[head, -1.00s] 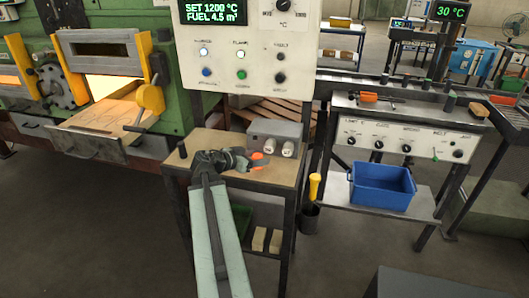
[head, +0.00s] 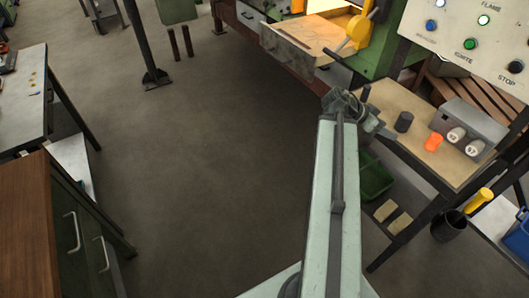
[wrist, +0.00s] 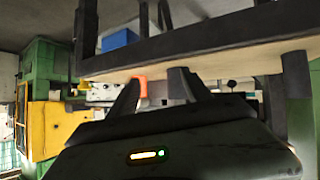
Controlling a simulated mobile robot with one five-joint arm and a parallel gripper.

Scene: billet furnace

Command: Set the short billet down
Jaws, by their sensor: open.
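A short dark cylinder (head: 404,122), which looks like the short billet, stands upright on the tan bench top (head: 412,160). My gripper (head: 384,130) is at the bench's left edge, just left of the billet, pointing toward it. In the wrist view, which looks upside down, the two fingers of my gripper (wrist: 162,84) are spread. The dark billet (wrist: 178,83) shows beyond them near the right finger, and I see no grip on it. An orange cylinder (head: 433,142) stands to its right in the head view and shows in the wrist view too (wrist: 143,88).
A grey block (head: 470,118) with two pale round pieces sits at the bench's right. A dark post (head: 366,93) rises at the back left corner. The furnace tray (head: 288,45) is behind. A green bin (head: 375,178) is below. Open floor lies left.

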